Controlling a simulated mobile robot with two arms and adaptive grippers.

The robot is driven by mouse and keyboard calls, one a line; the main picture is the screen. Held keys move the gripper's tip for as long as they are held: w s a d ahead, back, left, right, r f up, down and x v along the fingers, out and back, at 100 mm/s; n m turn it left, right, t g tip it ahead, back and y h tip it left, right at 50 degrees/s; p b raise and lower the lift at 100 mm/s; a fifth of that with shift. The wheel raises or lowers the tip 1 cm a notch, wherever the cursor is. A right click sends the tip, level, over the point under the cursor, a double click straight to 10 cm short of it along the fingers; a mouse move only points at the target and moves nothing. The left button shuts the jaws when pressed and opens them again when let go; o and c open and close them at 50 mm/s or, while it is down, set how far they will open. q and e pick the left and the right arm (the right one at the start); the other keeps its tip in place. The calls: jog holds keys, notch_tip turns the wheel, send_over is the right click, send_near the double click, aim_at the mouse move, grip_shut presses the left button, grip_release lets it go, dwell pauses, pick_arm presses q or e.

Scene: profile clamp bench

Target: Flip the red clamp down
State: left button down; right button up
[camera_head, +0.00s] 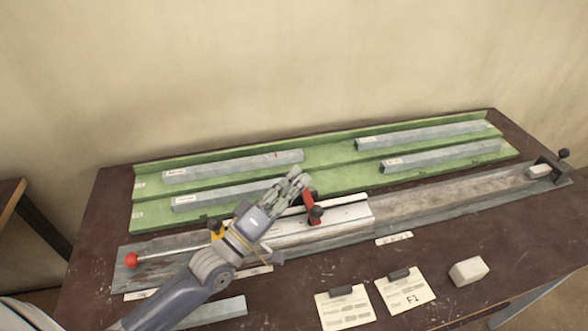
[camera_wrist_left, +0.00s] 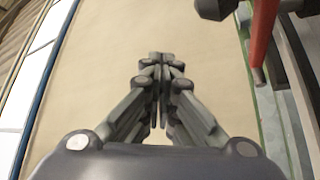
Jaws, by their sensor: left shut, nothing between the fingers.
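The red clamp (camera_head: 308,204) stands on the pale block in the middle of the long bench fixture, with a black knob on it. Its red arm looks raised in the head view. My left gripper (camera_head: 297,180) is just left of and behind the red part, with its fingers pressed together and empty. In the left wrist view, the shut fingertips (camera_wrist_left: 161,62) are at the middle, and the red clamp arm (camera_wrist_left: 262,38) runs along the upper right, apart from them. A dark knob (camera_wrist_left: 214,7) shows at the top. My right gripper is not in view.
A green rack (camera_head: 330,166) with several grey profiles lies behind the fixture. A red ball handle (camera_head: 131,260) is at the left. A yellow part (camera_head: 216,234) is partly behind my wrist. Note cards (camera_head: 405,290) and a pale block (camera_head: 468,271) lie at the front right.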

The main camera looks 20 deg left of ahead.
pick_arm(q)
jog(key=shift+s+d+f, duration=0.5)
jog(key=shift+s+f, duration=0.3)
jog(key=shift+f, duration=0.1)
jog(key=shift+s+d+f, duration=0.45)
jog(key=shift+s+f, duration=0.3)
jog(key=shift+f, duration=0.1)
jog(key=shift+s+f, duration=0.1)
jog(key=shift+f, duration=0.2)
jog(key=shift+d+f, duration=0.1)
jog(key=shift+f, duration=0.05)
jog(key=shift+s+f, duration=0.15)
jog(key=shift+s, duration=0.1)
jog(key=s+a, duration=0.6)
jog(key=s, duration=0.7)
jog(key=shift+s, duration=0.1)
